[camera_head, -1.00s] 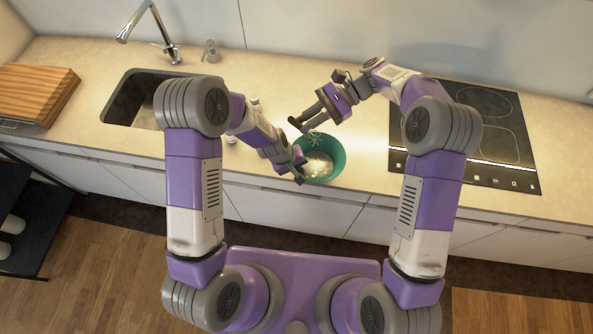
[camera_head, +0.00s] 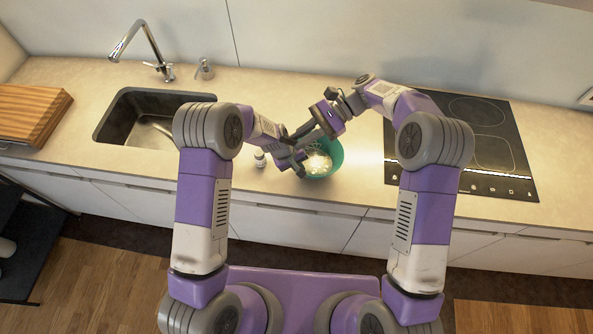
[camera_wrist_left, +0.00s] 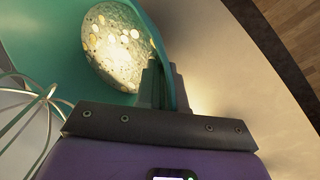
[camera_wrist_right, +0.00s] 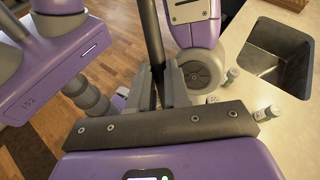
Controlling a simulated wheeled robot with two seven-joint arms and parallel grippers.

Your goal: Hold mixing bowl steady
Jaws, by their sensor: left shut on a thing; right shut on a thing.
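The green mixing bowl (camera_head: 337,158) stands on the counter near its front edge, with a pale lumpy mixture (camera_head: 318,163) inside. My left gripper (camera_head: 297,167) is at the bowl's left side. In the left wrist view its fingers (camera_wrist_left: 164,85) are shut on the rim of the bowl (camera_wrist_left: 165,35). My right gripper (camera_head: 311,131) is above the back left of the bowl. In the right wrist view its fingers (camera_wrist_right: 172,85) are shut on the dark handle of a whisk (camera_wrist_right: 153,35). The whisk's wire loops (camera_wrist_left: 42,105) show beside the bowl's wall in the left wrist view.
A sink (camera_head: 145,118) with a tap (camera_head: 150,45) lies to the left. A wooden board (camera_head: 30,110) is at the far left. A small bottle (camera_head: 260,158) stands left of the bowl. A black cooktop (camera_head: 490,145) is to the right, with bare counter between it and the bowl.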

